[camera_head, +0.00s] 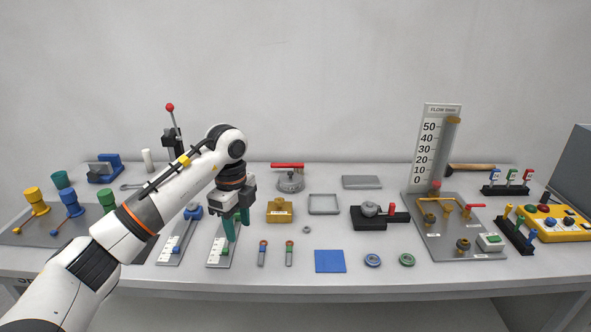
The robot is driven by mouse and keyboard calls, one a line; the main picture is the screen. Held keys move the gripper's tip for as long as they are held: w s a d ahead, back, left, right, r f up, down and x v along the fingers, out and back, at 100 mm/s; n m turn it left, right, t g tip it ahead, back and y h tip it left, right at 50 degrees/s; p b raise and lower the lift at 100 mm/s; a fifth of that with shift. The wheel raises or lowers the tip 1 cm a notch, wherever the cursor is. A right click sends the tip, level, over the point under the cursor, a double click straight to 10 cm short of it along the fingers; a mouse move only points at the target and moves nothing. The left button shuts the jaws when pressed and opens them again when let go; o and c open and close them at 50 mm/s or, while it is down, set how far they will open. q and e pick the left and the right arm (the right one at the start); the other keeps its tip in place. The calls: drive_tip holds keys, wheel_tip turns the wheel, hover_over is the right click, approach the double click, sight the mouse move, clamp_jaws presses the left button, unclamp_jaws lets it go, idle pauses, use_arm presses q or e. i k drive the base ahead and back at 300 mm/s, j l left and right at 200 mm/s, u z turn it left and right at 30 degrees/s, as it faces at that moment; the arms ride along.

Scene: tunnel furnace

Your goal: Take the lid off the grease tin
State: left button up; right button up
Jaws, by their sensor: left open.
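My left gripper (237,222) points down above the middle-left of the table, over a white plate with a green knob (225,251). Its green fingers are apart with nothing seen between them. A small mustard-yellow box (280,211) with a raised top and a pale label stands a little to the right of the fingers, apart from them. It may be the grease tin, but its label is too small to read. I cannot tell where its lid seam lies. My right gripper is not in view.
Behind the yellow box stands a round grey fixture with a red handle (289,181). An empty grey tray (323,204) is to its right. Two bolts (262,253) and a blue pad (330,261) lie in front. The flow gauge board (437,148) stands at right.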

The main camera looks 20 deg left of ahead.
sight(291, 179)
drive_tip(key=i, duration=1.45)
